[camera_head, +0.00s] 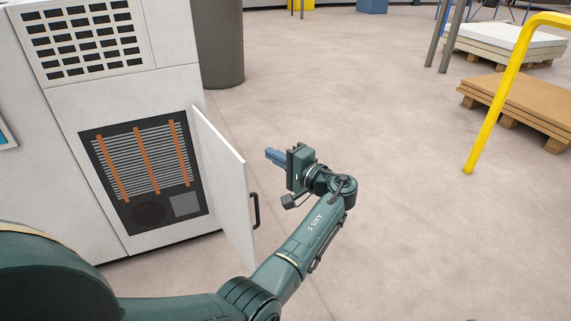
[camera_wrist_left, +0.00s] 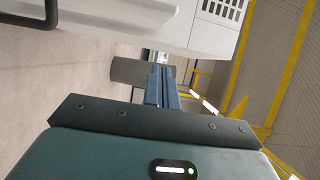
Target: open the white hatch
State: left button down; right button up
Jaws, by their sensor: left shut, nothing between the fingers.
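The white hatch (camera_head: 222,175) stands wide open in the head view, swung out to the right from the white cabinet (camera_head: 60,170). Its black handle (camera_head: 255,211) is on the outer edge. Behind it the opening shows a dark recess (camera_head: 150,165) with thin horizontal lines and orange vertical strips. My left gripper (camera_head: 274,156) is to the right of the hatch, apart from it, with its blue fingers pointing left and shut on nothing. In the left wrist view the fingers (camera_wrist_left: 161,86) are together, and part of the hatch (camera_wrist_left: 125,14) and the handle (camera_wrist_left: 45,14) show at the top. My right gripper is not in view.
A grey cylinder (camera_head: 219,45) stands behind the cabinet. A yellow rail (camera_head: 500,85) and pallets with stacked sheets (camera_head: 530,100) are at the right. The floor (camera_head: 400,220) between my left arm and the pallets is clear.

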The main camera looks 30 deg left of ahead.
pick_arm(q)
jog(key=a, duration=0.1)
jog(key=s+a, duration=0.1)
jog(key=a, duration=0.1)
jog(key=s+a, duration=0.1)
jog(key=a, duration=0.1)
jog(key=shift+s+a, duration=0.2)
jog(key=shift+s, duration=0.05)
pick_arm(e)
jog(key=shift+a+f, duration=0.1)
pick_arm(q)
jog(key=shift+a, duration=0.1)
